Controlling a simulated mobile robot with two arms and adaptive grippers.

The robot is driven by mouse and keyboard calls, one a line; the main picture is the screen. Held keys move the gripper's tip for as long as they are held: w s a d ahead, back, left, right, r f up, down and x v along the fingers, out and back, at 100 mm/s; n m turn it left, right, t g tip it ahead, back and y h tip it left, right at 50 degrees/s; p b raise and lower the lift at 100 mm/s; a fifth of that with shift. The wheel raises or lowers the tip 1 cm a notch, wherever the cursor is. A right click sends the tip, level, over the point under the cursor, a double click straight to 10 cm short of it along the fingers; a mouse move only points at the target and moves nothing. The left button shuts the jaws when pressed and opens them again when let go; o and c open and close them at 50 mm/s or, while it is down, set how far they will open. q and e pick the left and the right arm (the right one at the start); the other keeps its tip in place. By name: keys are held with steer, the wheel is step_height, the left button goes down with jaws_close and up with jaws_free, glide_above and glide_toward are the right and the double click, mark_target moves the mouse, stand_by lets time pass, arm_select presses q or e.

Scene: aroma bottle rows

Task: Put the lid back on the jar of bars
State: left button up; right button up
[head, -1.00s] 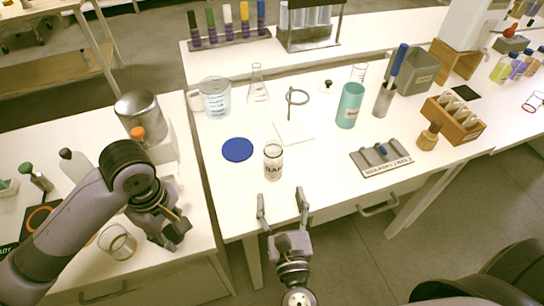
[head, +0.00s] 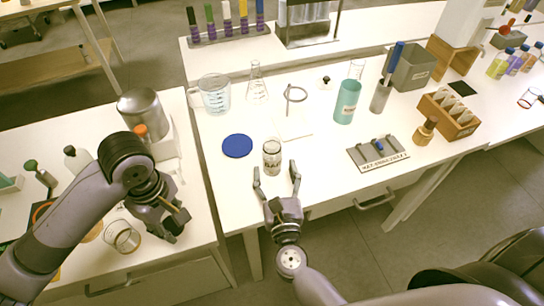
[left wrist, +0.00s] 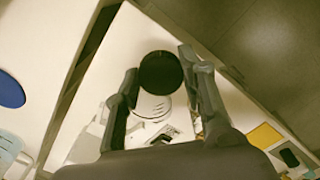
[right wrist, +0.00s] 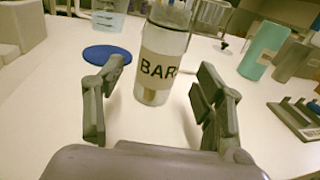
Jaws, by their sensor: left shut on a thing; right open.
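The clear glass jar (head: 271,158) with a "BAR" label stands upright near the table's front edge; its label also faces me in the right wrist view (right wrist: 160,70). My right gripper (head: 276,170) is open, its fingertips just short of the jar, which stands ahead of the gap between them. My left gripper (head: 170,215) is over the left table. In the left wrist view it is shut on a round, dark disc (left wrist: 161,73), which looks like the lid. The disc is hard to make out in the head view.
A blue round mat (head: 237,146) lies left of the jar, with a measuring jug (head: 215,95) behind. A labelled grey tray (head: 378,153) and teal cylinder (head: 346,102) stand to the right. A glass ring-like vessel (head: 122,237) is below my left gripper. A gap separates the tables.

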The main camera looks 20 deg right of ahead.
mark_target(273, 165)
arm_select(q)
steer(key=shift+r+p, duration=0.8)
arm_select(e)
steer(key=shift+w+d, duration=0.2)
steer(key=shift+w, duration=1.1)
steer(key=shift+w+d, duration=0.2)
steer(key=shift+w, duration=1.1)
steer(key=c, duration=1.3)
